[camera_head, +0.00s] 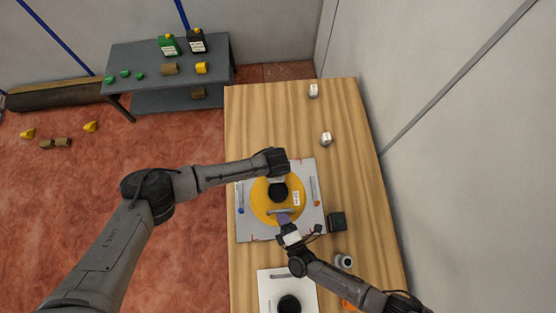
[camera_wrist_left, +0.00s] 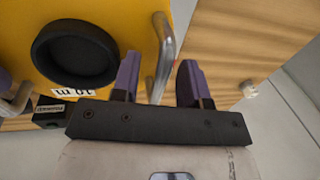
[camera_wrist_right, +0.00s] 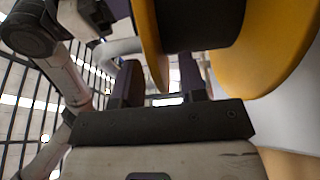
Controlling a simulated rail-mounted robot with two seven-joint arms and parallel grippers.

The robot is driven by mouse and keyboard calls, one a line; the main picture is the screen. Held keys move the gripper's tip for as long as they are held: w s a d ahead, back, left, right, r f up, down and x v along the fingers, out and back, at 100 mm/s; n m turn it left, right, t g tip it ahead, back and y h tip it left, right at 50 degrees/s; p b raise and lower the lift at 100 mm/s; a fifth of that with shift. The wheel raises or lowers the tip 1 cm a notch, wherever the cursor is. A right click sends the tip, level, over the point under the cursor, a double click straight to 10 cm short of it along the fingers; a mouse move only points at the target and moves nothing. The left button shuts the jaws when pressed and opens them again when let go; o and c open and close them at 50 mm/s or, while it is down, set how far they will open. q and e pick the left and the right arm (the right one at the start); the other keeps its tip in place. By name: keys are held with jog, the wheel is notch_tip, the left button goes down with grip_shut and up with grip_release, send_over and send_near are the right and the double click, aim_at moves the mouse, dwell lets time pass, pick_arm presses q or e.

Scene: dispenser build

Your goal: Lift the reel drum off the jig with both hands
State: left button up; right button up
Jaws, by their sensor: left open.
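The reel drum (camera_head: 260,207) is yellow with a black hub and a white label. It lies on the light grey jig (camera_head: 245,228) on the wooden table. My left gripper (camera_head: 279,177) is over the drum's far side. In the left wrist view its purple fingers (camera_wrist_left: 158,80) are apart, with a metal handle (camera_wrist_left: 161,60) of the drum (camera_wrist_left: 115,20) between them. My right gripper (camera_head: 285,220) is at the drum's near side, by the near handle (camera_head: 281,211). In the right wrist view its fingers (camera_wrist_right: 161,80) are apart beside the yellow flange (camera_wrist_right: 152,45); their contact with the handle is unclear.
A black box (camera_head: 337,221) and a small grey cylinder (camera_head: 343,261) stand right of the jig. A white plate (camera_head: 268,285) with a black ring lies nearer. Two small pale pieces (camera_head: 326,139) lie farther back, where the table (camera_head: 270,115) is mostly clear. A grey wall (camera_head: 430,150) runs along the right.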

pick_arm(q)
grip_shut()
pick_arm(e)
grip_shut()
dwell(1.0)
pick_arm(q)
jog(key=shift+r, duration=0.1)
